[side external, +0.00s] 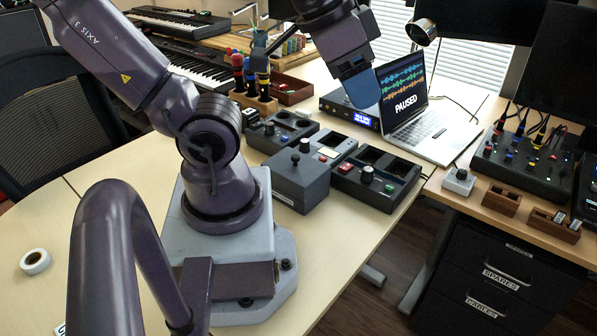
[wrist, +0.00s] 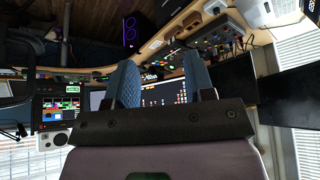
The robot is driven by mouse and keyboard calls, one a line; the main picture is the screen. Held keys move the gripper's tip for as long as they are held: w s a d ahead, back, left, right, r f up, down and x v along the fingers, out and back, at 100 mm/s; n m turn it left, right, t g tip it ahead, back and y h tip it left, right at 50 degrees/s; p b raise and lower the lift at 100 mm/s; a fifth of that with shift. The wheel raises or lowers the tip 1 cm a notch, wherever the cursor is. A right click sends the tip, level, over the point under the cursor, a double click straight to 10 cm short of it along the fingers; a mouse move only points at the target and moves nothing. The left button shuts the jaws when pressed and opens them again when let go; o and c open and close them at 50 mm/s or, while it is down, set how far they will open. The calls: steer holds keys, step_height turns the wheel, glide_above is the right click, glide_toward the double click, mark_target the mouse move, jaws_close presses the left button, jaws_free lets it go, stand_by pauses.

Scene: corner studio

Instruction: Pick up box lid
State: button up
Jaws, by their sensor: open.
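I cannot pick out a box lid with certainty in either view. In the side external view, a grey box with a black knob on top (side external: 301,178) stands among the control units on the desk. My gripper (side external: 362,92) is raised over the back of the desk, in front of the laptop screen's left edge, apart from the grey box. In the wrist view, the two blue-padded fingers of my gripper (wrist: 160,62) stand apart with nothing between them; the room shows far beyond them.
Control units (side external: 376,180) crowd around the grey box. An open laptop (side external: 428,125) stands behind, and a rack of coloured-handled tools (side external: 255,100) at the back. Small wooden boxes (side external: 501,201) lie on the right desk. A tape roll (side external: 35,261) lies at left, with bare desk around it.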

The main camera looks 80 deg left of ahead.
steer(key=m+g, duration=0.6)
steer(key=m, duration=0.8)
glide_above(295, 156)
step_height(295, 156, down, 14)
steer(key=shift+n, duration=0.3)
steer(key=f, duration=0.7)
steer(key=shift+w+d, duration=0.2)
steer(key=shift+s+a+f, duration=0.1)
steer(key=shift+a+f, duration=0.05)
steer(key=shift+f, duration=1.25)
steer(key=shift+s+a+f, duration=0.1)
steer(key=shift+f, duration=1.25)
